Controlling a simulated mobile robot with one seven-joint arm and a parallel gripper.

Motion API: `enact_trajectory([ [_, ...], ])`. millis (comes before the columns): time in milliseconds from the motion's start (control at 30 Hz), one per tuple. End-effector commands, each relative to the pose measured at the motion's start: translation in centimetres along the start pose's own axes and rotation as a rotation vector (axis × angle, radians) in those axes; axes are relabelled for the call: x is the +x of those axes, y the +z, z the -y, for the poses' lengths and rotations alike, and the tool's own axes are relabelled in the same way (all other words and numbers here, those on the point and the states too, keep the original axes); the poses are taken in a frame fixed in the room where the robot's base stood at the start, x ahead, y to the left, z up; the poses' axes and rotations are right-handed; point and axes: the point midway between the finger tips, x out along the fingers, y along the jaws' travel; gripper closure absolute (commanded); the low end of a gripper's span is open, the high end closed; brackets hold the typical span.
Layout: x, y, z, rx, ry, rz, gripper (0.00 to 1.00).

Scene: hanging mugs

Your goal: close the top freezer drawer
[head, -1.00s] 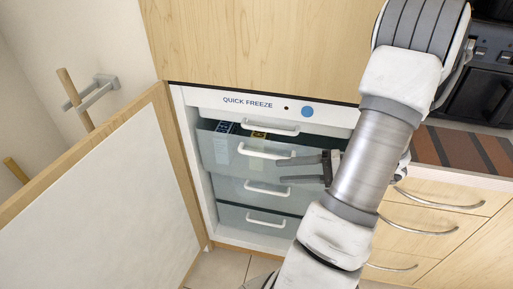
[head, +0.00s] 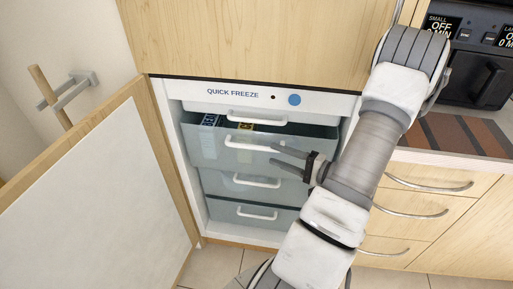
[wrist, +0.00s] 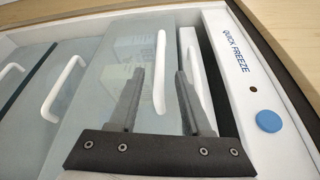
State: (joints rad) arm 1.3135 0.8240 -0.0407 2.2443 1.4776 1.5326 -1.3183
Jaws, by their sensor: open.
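The freezer's pulled-out upper drawer (head: 215,150) has a translucent grey front and a white handle (head: 250,143). Blue and yellow items show inside it. My gripper (head: 271,155) is open and empty at the right part of this drawer's front, with its fingertips near the handle's right end. In the wrist view, the white handle (wrist: 160,70) appears between the two spread fingers of my gripper (wrist: 159,72). I cannot tell whether they touch the drawer. A white handle (head: 257,117) sits on the compartment just above and behind the drawer.
Two lower drawers, a middle one (head: 220,186) and a bottom one (head: 225,217), look pushed in. The open freezer door (head: 80,185) stands at the left. The QUICK FREEZE panel (head: 330,100) runs above. Wooden kitchen drawers (head: 420,205) and a counter stand right.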

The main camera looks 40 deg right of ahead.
Motion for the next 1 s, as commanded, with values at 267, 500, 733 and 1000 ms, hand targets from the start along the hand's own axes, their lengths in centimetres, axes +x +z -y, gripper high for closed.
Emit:
enact_trajectory([
  [267, 5.4, 0.1, -0.1, -0.001, 0.0, 0.004, 0.52],
  [500, 7.4, 0.0, 0.0, 0.0, 0.0, 0.001, 0.52],
  [733, 7.5, 0.0, 0.0, 0.0, 0.0, 0.001, 0.52],
  [1000, 7.5, 0.0, 0.0, 0.0, 0.0, 0.001, 0.89],
])
